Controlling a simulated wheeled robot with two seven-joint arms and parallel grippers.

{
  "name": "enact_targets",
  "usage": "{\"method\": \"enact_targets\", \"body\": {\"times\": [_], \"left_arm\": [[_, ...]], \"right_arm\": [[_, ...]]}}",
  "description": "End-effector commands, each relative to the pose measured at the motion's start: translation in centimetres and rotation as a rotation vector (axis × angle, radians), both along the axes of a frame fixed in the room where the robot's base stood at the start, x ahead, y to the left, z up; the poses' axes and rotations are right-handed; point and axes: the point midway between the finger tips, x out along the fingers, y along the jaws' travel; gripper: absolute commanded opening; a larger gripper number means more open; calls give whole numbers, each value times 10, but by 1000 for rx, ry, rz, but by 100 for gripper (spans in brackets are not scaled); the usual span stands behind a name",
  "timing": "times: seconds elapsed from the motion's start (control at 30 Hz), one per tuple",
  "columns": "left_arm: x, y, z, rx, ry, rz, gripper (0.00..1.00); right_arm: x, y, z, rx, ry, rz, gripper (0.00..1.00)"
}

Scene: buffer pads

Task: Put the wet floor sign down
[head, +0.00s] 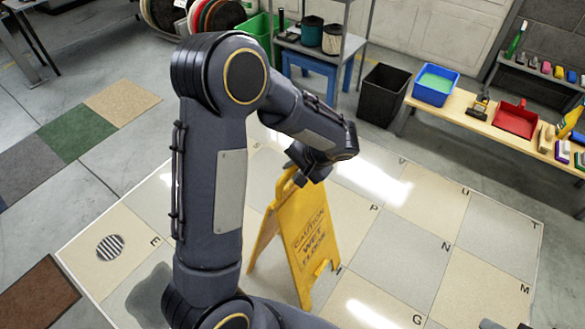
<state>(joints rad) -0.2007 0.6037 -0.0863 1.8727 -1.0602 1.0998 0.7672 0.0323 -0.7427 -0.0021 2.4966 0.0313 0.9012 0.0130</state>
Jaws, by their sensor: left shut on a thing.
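The yellow wet floor sign (308,236) is in the middle of the head view, over the lettered floor tiles. Its two panels are spread apart at the bottom, and the front panel carries dark lettering. My left gripper (298,177) is at the top edge of the sign and is shut on it. The arm covers part of the sign's upper end. Whether the sign's feet touch the floor is hard to tell.
A floor drain (110,248) and a dark wet patch (150,297) lie at the left. A wooden bench (478,122) holds a blue tub (436,86) and a red dustpan (515,120). A black bin (384,95) stands beside it. Tiles right of the sign are clear.

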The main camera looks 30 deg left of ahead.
Motion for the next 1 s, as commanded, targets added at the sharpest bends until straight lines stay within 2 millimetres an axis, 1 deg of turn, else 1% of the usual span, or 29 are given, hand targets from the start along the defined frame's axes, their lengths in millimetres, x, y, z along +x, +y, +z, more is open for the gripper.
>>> {"method": "enact_targets", "body": {"times": [0.17, 0.3, 0.33, 0.47, 0.73, 0.83, 0.93, 1.0], "left_arm": [[1, 0, 2, 0, -4, 1, 0], [1, 0, -1, 0, -4, 1, 0], [0, 0, -1, -3, -2, 1, 24], [0, 0, -1, -2, -2, 1, 41], [0, 0, 0, -2, -2, 1, 42], [0, -2, 4, -2, -3, 1, 42], [1, -9, 15, -1, -5, -1, 42], [0, -17, 27, -2, -5, -1, 42]], "right_arm": [[0, 0, 1, 0, 0, 0, 36], [0, 0, -2, 0, 0, 0, 36], [0, 0, -1, 0, 0, 0, 36], [0, 0, -1, 0, 0, 0, 36], [0, 0, 0, 0, 0, 0, 36], [0, 0, 2, 0, 0, 0, 36], [0, 0, 4, 0, 0, 0, 36], [0, 0, 6, 0, 0, 0, 36]]}}
